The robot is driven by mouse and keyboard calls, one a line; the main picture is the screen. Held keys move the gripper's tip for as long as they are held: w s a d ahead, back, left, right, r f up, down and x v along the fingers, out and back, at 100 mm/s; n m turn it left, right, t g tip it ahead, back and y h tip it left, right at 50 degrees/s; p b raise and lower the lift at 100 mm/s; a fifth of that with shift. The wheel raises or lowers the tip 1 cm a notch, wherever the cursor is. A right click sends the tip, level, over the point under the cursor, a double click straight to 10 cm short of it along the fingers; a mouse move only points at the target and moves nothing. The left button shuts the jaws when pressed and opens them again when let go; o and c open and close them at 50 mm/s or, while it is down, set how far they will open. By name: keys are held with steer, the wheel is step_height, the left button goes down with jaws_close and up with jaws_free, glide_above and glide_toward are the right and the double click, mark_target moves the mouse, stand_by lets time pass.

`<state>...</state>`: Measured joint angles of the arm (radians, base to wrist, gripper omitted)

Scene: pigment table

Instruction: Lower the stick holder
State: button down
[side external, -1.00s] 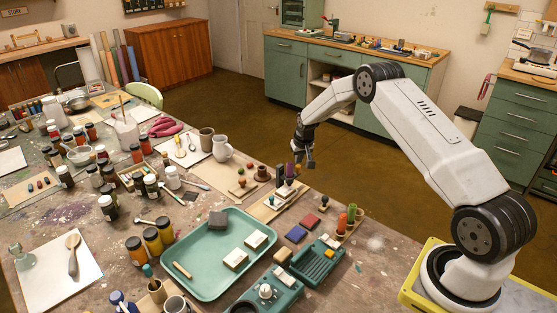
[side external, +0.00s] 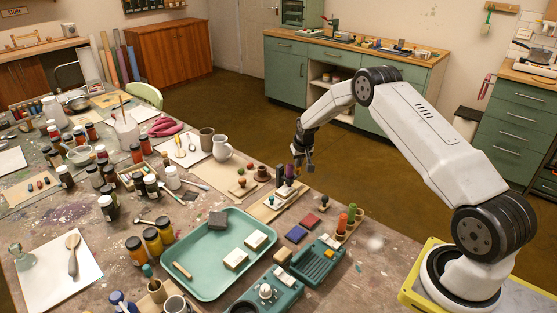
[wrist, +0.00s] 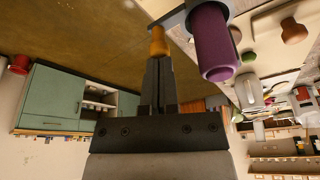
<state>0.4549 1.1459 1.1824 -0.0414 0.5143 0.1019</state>
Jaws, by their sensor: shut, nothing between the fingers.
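My gripper (side external: 303,166) is low over the far edge of the paint-spattered table, its fingers together and empty. In the wrist view the closed fingers (wrist: 158,85) point at an orange stick (wrist: 158,42), which is just past their tips; I cannot tell whether they touch. A thick purple stick (wrist: 210,42) is to the right of the fingers. In the side view the purple stick (side external: 289,171) stands on a small stand beside my gripper, which partly hides that area.
A teal tray (side external: 185,287) with pale blocks lies nearer the camera. A red pad (side external: 311,220) and a blue pad (side external: 296,234) lie to its right. A light mug (side external: 222,147) and small stamps stand left of the stand. Beyond the table edge is open floor.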

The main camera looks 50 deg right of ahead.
steer(key=shift+f, duration=0.2)
stand_by(0.3)
steer(key=shift+r, duration=0.1)
steer(key=shift+r, duration=3.4)
steer(key=shift+a+r, duration=0.15)
steer(key=shift+a, duration=0.05)
steer(key=s+a+r+n, duration=0.2)
steer(key=s+a+r, duration=0.25)
steer(key=a, duration=0.45)
steer(key=s+a+r+n, duration=0.1)
steer(key=s+a+r, duration=0.2)
steer(key=s+a, duration=0.45)
steer(key=s+a+n, duration=0.1)
steer(key=s+a, duration=0.4)
steer(key=s, duration=0.2)
steer(key=s+a+n+y, duration=0.1)
steer(key=s+a+n, duration=0.1)
steer(key=s+a, duration=0.3)
steer(key=s+r, duration=0.1)
steer(key=s, duration=0.2)
steer(key=shift+s+a+y, duration=0.3)
steer(key=shift+a, duration=0.05)
